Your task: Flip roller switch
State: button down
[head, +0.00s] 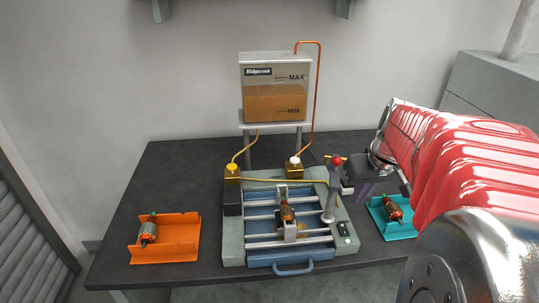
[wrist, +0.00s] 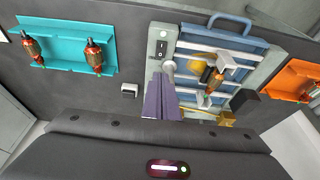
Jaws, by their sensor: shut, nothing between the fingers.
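The winding machine (head: 233,240) stands on the dark table. Its black rocker switch (head: 343,228) is on the front right corner of the green-grey housing, with a small lit indicator below it. The switch (wrist: 161,47) also shows in the wrist view, at upper centre. My gripper (head: 362,190) hangs behind and right of the machine in the head view, partly covered by my arm. In the wrist view my gripper (wrist: 159,78) shows purple fingers shut together and empty. Their tips lie below the switch in the picture, apart from it, near the grey lever post (wrist: 168,67).
The lever with a red knob (head: 337,160) rises between my gripper and the switch. An orange tray (head: 180,252) with an armature is at left. A teal tray (wrist: 65,62) holds two armatures. An oil tank (head: 275,75) stands behind. Bare table lies around the trays.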

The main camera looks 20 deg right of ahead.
aim_at(343, 229)
jog(key=x, duration=1.4)
jog(key=shift+s+a+f, duration=0.1)
jog(key=shift+s+a, duration=0.05)
jog(key=shift+s, duration=0.15)
jog(key=shift+f, duration=0.1)
jog(key=shift+a, duration=0.1)
jog(key=shift+s+a, duration=0.2)
jog(key=shift+s, duration=0.55)
dwell(0.3)
